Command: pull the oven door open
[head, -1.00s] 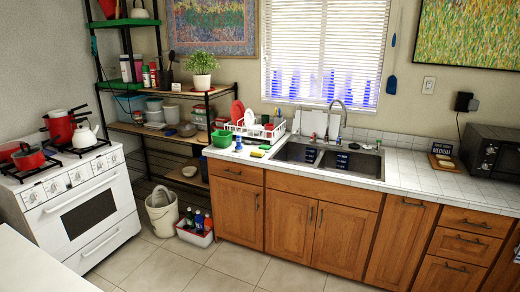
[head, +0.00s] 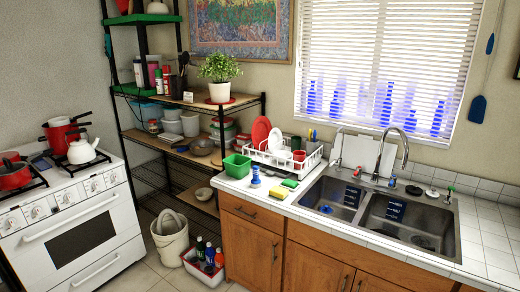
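The white oven (head: 78,234) stands at the left of the head view, below a gas stovetop. Its door (head: 85,238) is shut and has a dark window and a long light handle (head: 72,214) across its top edge. A row of knobs sits above the handle. A lower drawer with its own handle is under the door. Neither of my grippers shows in the head view, and the oven is some distance away.
Red pots (head: 62,130) and a white kettle (head: 82,148) stand on the stove. A white bucket (head: 170,238) and a bin of bottles (head: 203,264) are on the floor right of the oven. Wooden cabinets (head: 250,250) with a sink line the right. A little tiled floor shows between.

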